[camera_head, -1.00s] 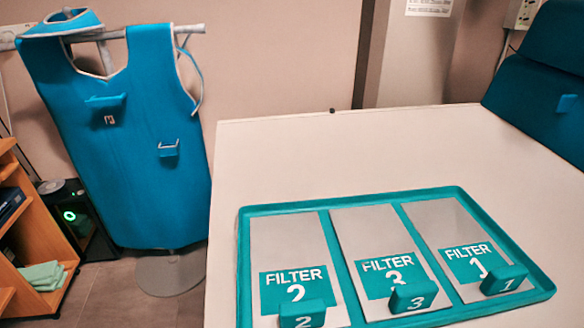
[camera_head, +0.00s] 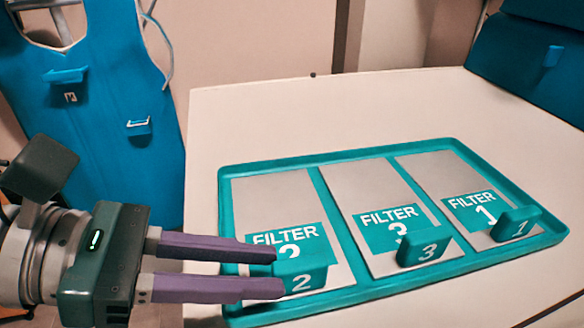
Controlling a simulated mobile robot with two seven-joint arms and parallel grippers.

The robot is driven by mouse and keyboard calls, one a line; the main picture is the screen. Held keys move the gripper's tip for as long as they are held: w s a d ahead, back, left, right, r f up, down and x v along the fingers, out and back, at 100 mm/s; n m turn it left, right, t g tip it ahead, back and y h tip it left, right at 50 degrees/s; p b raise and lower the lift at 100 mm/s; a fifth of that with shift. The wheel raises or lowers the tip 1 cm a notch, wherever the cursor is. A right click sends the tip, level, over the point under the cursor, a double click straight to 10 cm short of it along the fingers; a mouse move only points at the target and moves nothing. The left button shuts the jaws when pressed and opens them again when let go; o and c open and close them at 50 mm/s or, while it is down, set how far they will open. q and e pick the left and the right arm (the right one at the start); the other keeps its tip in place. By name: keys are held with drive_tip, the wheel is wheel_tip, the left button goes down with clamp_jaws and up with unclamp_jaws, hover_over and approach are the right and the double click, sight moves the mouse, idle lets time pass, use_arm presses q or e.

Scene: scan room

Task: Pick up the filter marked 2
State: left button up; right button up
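The filter marked 2 (camera_head: 250,195) is a grey plate with a teal label and a raised teal handle (camera_head: 303,277) numbered 2. It lies in the left compartment of the teal tray (camera_head: 400,284). My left gripper (camera_head: 280,272) comes in from the left, its two purple fingers apart. The fingertips overlap the left side of handle 2 in the picture; whether they touch it, I cannot tell. The fingers hide part of the label. My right gripper is not in view.
The filter marked 3 (camera_head: 365,187) lies in the middle compartment and the filter marked 1 (camera_head: 432,170) in the right one. The white table (camera_head: 300,115) is clear behind the tray. A blue apron (camera_head: 110,110) hangs at the left. A blue padded object (camera_head: 530,70) stands at the back right.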

sight(300, 270)
use_arm(q)
drive_tip(key=b+x, duration=0.1)
drive_tip(key=x, duration=0.4)
clamp_jaws()
idle(0.3)
